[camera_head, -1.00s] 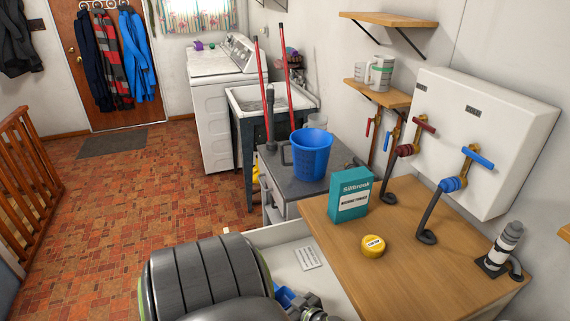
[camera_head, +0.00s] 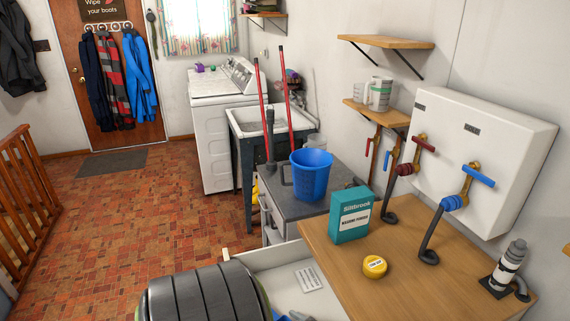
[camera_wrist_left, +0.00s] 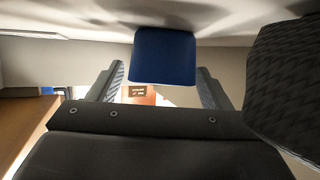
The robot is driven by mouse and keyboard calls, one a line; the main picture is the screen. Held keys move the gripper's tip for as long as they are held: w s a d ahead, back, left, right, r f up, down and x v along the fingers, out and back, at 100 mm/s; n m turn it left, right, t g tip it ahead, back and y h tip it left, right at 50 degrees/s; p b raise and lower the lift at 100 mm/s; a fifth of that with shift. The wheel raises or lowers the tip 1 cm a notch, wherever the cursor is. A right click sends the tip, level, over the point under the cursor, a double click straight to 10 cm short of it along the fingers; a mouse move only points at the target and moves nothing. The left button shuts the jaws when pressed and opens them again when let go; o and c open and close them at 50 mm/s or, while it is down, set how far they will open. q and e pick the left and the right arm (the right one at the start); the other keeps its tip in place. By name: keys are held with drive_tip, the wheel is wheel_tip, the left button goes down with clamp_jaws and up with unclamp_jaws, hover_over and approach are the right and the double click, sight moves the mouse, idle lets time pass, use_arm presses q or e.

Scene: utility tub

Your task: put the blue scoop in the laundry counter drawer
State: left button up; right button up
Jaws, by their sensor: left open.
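The blue scoop (camera_wrist_left: 163,55) shows in the left wrist view as a dark blue block between the two fingers of my left gripper (camera_wrist_left: 159,70). The fingers are open, with a gap on each side of it. In the head view only a bit of blue shows at the bottom edge, beside my arm. The laundry counter drawer (camera_head: 268,261) is pulled open, with a pale floor and a printed label (camera_head: 309,279) inside. The scoop is against a pale surface in the wrist view; whether it rests on it I cannot tell. My right gripper is not in view.
The wooden counter (camera_head: 400,272) holds a teal powder box (camera_head: 350,215) and a yellow round tin (camera_head: 374,266). A blue bucket (camera_head: 311,175) stands on the grey counter behind the drawer. Pipes and taps rise at the right.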

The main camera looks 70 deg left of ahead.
use_arm(q)
drive_tip(key=shift+s+f, duration=0.2)
drive_tip(key=shift+r+p, duration=0.4)
drive_tip(key=shift+p, duration=0.05)
drive_tip(key=shift+r+p, duration=0.35)
drive_tip(key=shift+p, duration=0.1)
drive_tip(key=b+v, duration=0.2)
drive_tip(key=v, duration=0.5)
drive_tip(key=shift+w+f, duration=0.15)
drive_tip(key=shift+w+d, duration=0.1)
drive_tip(key=shift+d, duration=0.1)
drive_tip(key=shift+r, duration=0.2)
